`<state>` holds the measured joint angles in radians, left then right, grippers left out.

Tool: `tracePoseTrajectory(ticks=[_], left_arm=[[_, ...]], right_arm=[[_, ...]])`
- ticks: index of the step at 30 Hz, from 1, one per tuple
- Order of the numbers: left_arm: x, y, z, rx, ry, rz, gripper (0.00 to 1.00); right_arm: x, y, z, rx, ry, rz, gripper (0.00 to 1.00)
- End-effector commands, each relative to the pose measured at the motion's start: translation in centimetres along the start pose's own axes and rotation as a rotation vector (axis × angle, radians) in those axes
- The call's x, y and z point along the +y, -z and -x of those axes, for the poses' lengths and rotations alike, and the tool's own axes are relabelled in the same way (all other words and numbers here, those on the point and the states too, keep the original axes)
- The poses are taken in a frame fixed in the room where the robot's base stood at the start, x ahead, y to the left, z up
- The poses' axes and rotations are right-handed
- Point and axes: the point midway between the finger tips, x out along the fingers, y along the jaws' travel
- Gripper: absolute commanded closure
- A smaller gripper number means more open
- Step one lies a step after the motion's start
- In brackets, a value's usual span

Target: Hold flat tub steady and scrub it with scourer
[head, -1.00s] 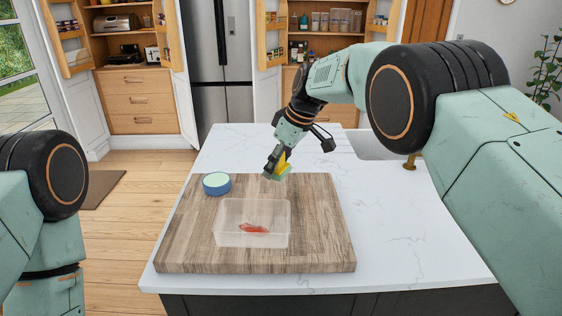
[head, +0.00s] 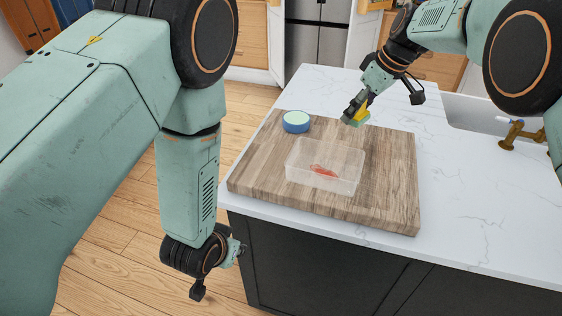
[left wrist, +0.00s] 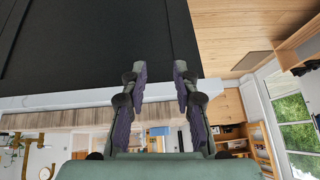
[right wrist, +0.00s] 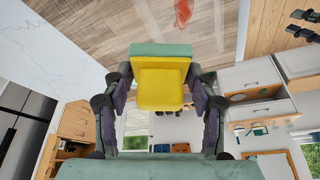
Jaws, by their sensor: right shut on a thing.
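The flat tub (head: 345,180) is clear plastic and rests on the wooden board, with a red smear (head: 324,171) on it. My right gripper (head: 354,112) is shut on the scourer (head: 361,117), above the far part of the board, apart from the tub. In the right wrist view the scourer (right wrist: 160,83) is yellow with a green layer, between the fingers. My left gripper (head: 236,248) hangs low beside the island's left end, below the counter top. In the left wrist view its fingers (left wrist: 160,72) are apart with nothing between them.
A blue round tub with a pale green top (head: 296,122) stands at the board's far left corner. The wooden board (head: 390,205) lies on the white counter (head: 470,210). A sink with a brass tap (head: 520,137) is at the right. The counter right of the board is clear.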

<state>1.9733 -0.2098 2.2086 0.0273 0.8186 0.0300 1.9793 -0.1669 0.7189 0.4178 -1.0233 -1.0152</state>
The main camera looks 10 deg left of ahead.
Motion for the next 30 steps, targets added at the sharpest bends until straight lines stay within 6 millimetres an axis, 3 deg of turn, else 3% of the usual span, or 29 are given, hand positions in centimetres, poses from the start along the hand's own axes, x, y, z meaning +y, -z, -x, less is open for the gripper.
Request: tracePoseTrajectory(ticks=[1, 6, 12, 16, 20, 30], left_arm=[[0.5, 2.7, -0.4, 0.067, -0.002, -0.012, 0.71], [2.2, 10.9, -0.7, 0.281, -0.017, -0.029, 0.71], [4.2, 18.2, 0.0, 0.488, -0.048, -0.018, 0.71], [4.6, 20.8, 0.5, 0.572, -0.063, 0.011, 0.71], [4.7, 21.5, 0.6, 0.603, -0.071, 0.034, 0.71], [4.8, 23.7, -2.8, 0.601, -0.072, 0.038, 0.71]], right_arm=[[0.0, 0.0, 0.0, 0.001, 0.000, 0.001, 0.68], [0.0, 0.0, 0.1, 0.001, 0.000, 0.002, 0.68], [0.0, 0.0, 0.1, 0.001, 0.000, 0.002, 0.68], [0.0, 0.0, 0.1, 0.001, 0.001, 0.002, 0.68], [0.0, 0.0, 0.1, 0.000, 0.001, 0.002, 0.68], [0.0, 0.0, 0.0, 0.000, 0.001, 0.002, 0.68]])
